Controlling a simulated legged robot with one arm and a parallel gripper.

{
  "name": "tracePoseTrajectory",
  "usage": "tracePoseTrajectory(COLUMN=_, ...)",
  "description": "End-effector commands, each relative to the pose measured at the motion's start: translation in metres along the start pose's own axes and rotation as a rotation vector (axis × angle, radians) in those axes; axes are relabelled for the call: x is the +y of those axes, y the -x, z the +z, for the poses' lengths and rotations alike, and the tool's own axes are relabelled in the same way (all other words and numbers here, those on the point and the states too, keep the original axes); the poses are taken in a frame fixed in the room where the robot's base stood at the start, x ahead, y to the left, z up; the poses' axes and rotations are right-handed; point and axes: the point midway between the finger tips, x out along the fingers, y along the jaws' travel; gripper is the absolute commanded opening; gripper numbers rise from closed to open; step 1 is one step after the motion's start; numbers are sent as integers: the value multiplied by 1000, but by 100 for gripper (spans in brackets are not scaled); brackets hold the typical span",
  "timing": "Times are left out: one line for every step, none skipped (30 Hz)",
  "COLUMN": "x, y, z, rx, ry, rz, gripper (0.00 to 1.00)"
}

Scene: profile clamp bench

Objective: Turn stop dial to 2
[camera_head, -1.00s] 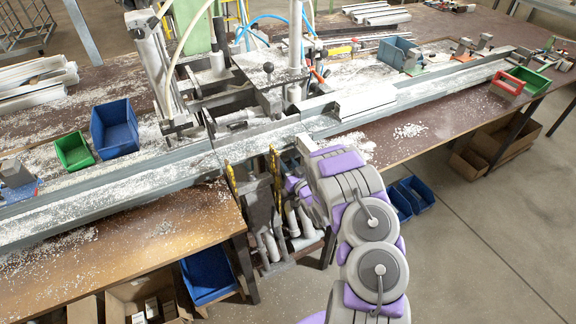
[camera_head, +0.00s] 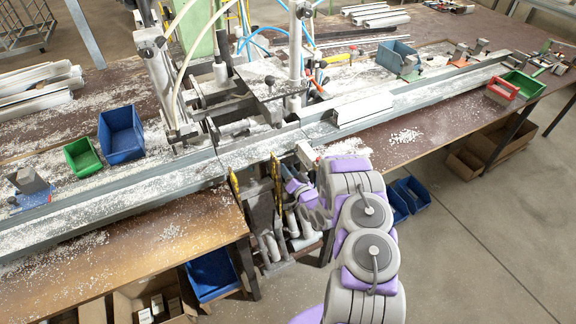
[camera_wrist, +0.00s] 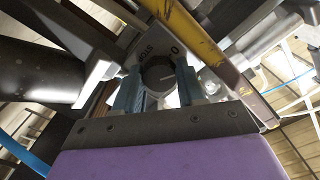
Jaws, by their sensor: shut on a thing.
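The stop dial (camera_wrist: 158,75) is a dark round knob with a ribbed rim, on a grey plate. It shows in the wrist view, just above centre. A light mark runs on its face towards the right. In the head view my arm reaches under the front edge of the bench machine; the dial is hidden there, and I cannot make out the fingertips.
A yellow bar (camera_wrist: 195,35) and grey metal parts lie close around the dial. In the head view, the long metal rail (camera_head: 110,203) crosses the bench above my arm. Blue bins (camera_head: 411,193) stand below the bench, to the right. Open floor (camera_head: 490,240) lies at the right.

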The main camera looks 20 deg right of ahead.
Motion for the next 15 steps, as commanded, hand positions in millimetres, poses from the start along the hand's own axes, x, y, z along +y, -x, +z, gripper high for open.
tracePoseTrajectory(x=-1, y=0, z=-5, rx=5, ry=-43, rz=4, gripper=9)
tracePoseTrajectory(x=-1, y=0, z=-5, rx=5, ry=-71, rz=4, gripper=9)
tracePoseTrajectory(x=-1, y=0, z=-4, rx=3, ry=-110, rz=4, gripper=9)
tracePoseTrajectory(x=0, y=1, z=-4, rx=3, ry=-139, rz=4, gripper=9)
tracePoseTrajectory(x=0, y=1, z=-3, rx=3, ry=-168, rz=6, gripper=9)
tracePoseTrajectory(x=0, y=1, z=-3, rx=3, ry=-206, rz=6, gripper=9)
tracePoseTrajectory(x=0, y=1, z=-3, rx=3, ry=-235, rz=5, gripper=9)
tracePoseTrajectory(x=0, y=0, z=-3, rx=3, ry=-263, rz=4, gripper=9)
tracePoseTrajectory(x=0, y=0, z=-3, rx=4, ry=-300, rz=4, gripper=9)
tracePoseTrajectory(x=1, y=0, z=-4, rx=5, ry=-328, rz=4, gripper=9)
tracePoseTrajectory(x=1, y=0, z=-4, rx=6, ry=-356, rz=4, gripper=9)
tracePoseTrajectory(x=1, y=0, z=-4, rx=6, ry=-394, rz=3, gripper=9)
tracePoseTrajectory(x=1, y=0, z=-4, rx=6, ry=-422, rz=3, gripper=9)
tracePoseTrajectory(x=1, y=0, z=-3, rx=6, ry=-450, rz=2, gripper=9)
tracePoseTrajectory(x=1, y=0, z=-3, rx=5, ry=-489, rz=2, gripper=9)
